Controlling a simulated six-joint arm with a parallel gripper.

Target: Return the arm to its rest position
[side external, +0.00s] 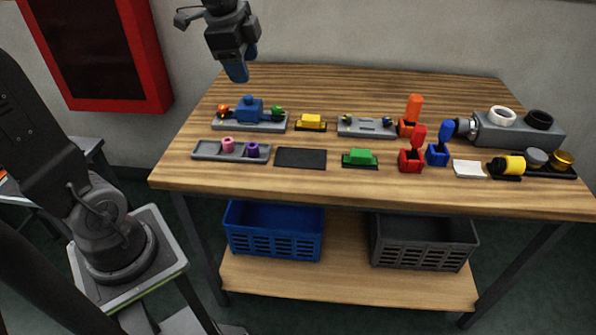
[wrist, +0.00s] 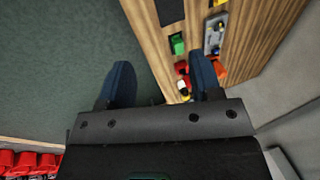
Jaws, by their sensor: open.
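My gripper (side external: 237,72) hangs in the air above the far left part of the wooden table (side external: 390,85). Its blue fingertips point down and touch nothing. In the wrist view my gripper (wrist: 162,85) shows two blue fingers spread wide apart with nothing between them. Past the fingers I see dark green floor and part of the table with small parts on it.
On the table stand a grey fixture with a blue block (side external: 249,108), a yellow block (side external: 311,121), a green block (side external: 360,157), a black pad (side external: 301,158) and a grey cylinder unit (side external: 515,132). A blue crate (side external: 275,232) and a dark crate (side external: 423,242) sit below.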

